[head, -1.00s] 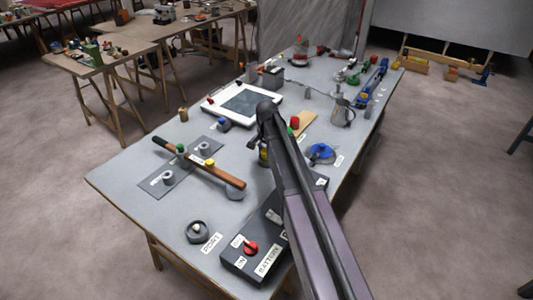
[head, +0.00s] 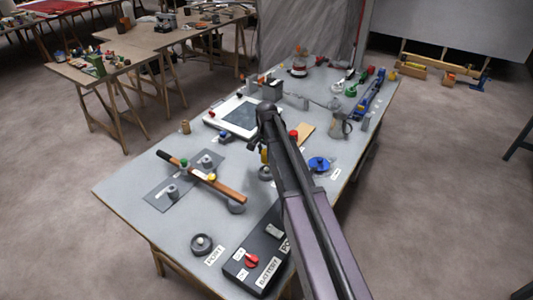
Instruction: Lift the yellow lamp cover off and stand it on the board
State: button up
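In the head view the yellow lamp cover (head: 265,156) shows as a small yellow patch at the tip of my gripper (head: 260,147). My gripper appears shut on it, though the fingers are small and dark and partly hidden by the arm. A round grey base (head: 265,173) shows on the table just below the cover, which appears apart from it. The tan board (head: 306,131) lies flat beyond and to the right of my gripper, partly hidden by the arm and a red-topped item (head: 293,136).
A black battery box (head: 262,247) with a red switch sits at the near edge. A wooden-handled tool (head: 230,189), a white-framed panel (head: 214,118), a blue round item (head: 319,165) and a metal pot (head: 338,125) surround the arm.

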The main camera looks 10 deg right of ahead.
jog(key=shift+r+p, duration=1.15)
jog(key=shift+r, duration=0.4)
jog(key=shift+s, duration=0.1)
